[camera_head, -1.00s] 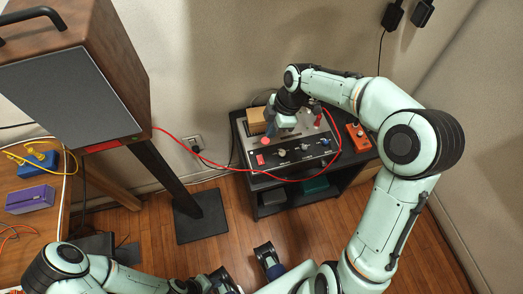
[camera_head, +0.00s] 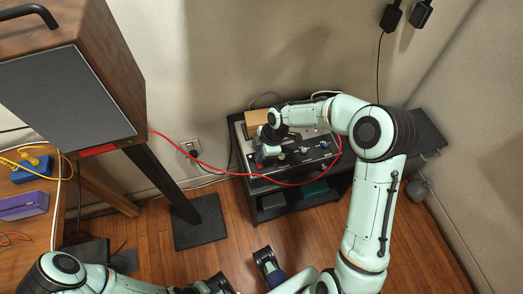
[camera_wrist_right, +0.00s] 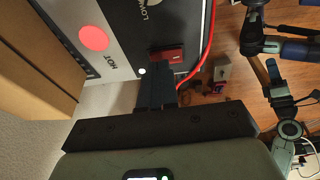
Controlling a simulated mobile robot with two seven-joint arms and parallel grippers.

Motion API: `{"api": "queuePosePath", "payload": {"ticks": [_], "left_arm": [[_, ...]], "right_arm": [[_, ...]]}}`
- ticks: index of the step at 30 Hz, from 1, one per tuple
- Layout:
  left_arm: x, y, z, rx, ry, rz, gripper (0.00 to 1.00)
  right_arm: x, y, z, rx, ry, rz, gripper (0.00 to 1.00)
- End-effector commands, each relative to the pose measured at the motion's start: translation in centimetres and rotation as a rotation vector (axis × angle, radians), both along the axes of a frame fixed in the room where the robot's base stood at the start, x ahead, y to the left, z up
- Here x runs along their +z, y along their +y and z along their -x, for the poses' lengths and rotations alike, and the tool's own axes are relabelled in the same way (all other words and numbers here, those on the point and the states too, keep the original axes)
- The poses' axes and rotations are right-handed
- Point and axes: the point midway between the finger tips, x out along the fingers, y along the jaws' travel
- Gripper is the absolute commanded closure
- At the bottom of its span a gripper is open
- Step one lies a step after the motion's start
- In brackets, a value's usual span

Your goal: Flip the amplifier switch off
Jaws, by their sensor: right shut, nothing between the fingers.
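The amplifier (camera_head: 290,174) is a grey and black box on a dark stand, with a row of knobs along its front. In the right wrist view its panel (camera_wrist_right: 128,18) carries a round red lamp (camera_wrist_right: 94,38) beside the word HOT, and a dark red switch (camera_wrist_right: 168,53). My right gripper (camera_head: 261,160) is over the panel's left front. In the wrist view its shut, empty fingers (camera_wrist_right: 162,73) reach the switch and cover part of it; I cannot tell whether they touch. In the head view the gripper hides the switch. My left gripper (camera_head: 222,284) is low at the bottom edge, its jaws unclear.
A red cable (camera_head: 215,166) loops in front of the amplifier. A wooden block (camera_head: 256,118) sits at its back left. A large speaker (camera_head: 75,85) on a black stand is at left, beside a table with a purple box (camera_head: 24,205).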

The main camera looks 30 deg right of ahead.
Motion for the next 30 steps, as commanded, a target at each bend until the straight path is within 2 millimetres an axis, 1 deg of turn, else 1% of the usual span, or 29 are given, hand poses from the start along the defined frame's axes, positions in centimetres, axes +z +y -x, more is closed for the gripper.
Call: {"api": "queuePosePath", "payload": {"ticks": [10,13,20,25,30], "left_arm": [[0.0,0.0,0.0,0.000,0.000,0.000,0.57],[-0.1,0.0,0.0,0.001,-0.002,0.000,0.57],[0.0,0.0,0.0,0.000,0.000,0.000,0.57],[0.0,0.0,0.0,0.000,0.000,0.000,0.57],[0.0,0.0,0.0,0.000,0.000,0.000,0.57]], "right_arm": [[-0.2,0.0,-0.1,0.000,-0.001,0.000,1.00],[-1.0,-0.1,-0.4,0.000,0.005,-0.002,1.00],[-0.9,-0.1,-0.3,0.001,0.010,-0.002,1.00],[-0.9,0.0,0.0,0.000,0.011,-0.003,1.00],[-0.7,0.2,0.8,0.001,0.012,-0.002,1.00]]}}
